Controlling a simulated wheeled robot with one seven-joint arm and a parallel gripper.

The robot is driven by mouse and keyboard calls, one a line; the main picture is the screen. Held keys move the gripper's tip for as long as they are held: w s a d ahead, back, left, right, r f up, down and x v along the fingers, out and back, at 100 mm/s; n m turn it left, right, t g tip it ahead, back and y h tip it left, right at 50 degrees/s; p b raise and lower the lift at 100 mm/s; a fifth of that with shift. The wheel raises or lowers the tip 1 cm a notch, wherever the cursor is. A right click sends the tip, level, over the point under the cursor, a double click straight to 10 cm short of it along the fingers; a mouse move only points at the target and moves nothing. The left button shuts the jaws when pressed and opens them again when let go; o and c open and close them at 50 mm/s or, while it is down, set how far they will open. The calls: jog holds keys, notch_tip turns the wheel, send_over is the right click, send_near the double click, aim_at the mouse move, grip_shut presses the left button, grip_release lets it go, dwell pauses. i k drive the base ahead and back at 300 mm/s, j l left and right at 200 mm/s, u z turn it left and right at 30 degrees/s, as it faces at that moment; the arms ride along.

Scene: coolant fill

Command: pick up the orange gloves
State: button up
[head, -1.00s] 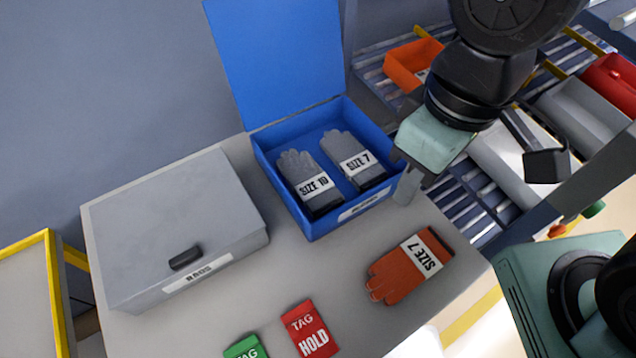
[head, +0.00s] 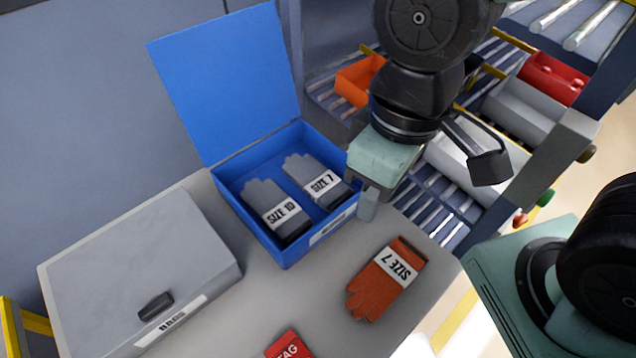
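The orange gloves (head: 386,279) lie flat on the grey table, with a white "SIZE 7" band around them. My gripper (head: 368,204) hangs above the table, beyond the gloves and beside the right corner of the blue box. It is apart from the gloves. One finger shows below the pale green gripper body; the other finger is hidden, so I cannot tell how wide it is.
An open blue box (head: 281,253) holds grey gloves marked size 10 (head: 273,211) and size 7 (head: 318,181). A closed grey rags box (head: 140,265) stands at left. A red tag (head: 287,346) lies in front. A roller conveyor with bins, including a red bin (head: 553,80), is behind.

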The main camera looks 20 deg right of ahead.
aim_at(399, 264)
jog(key=k+j+z, duration=0.25)
jog(key=z, duration=0.2)
jog(key=k+j+z, duration=0.15)
jog(key=k+z, duration=0.25)
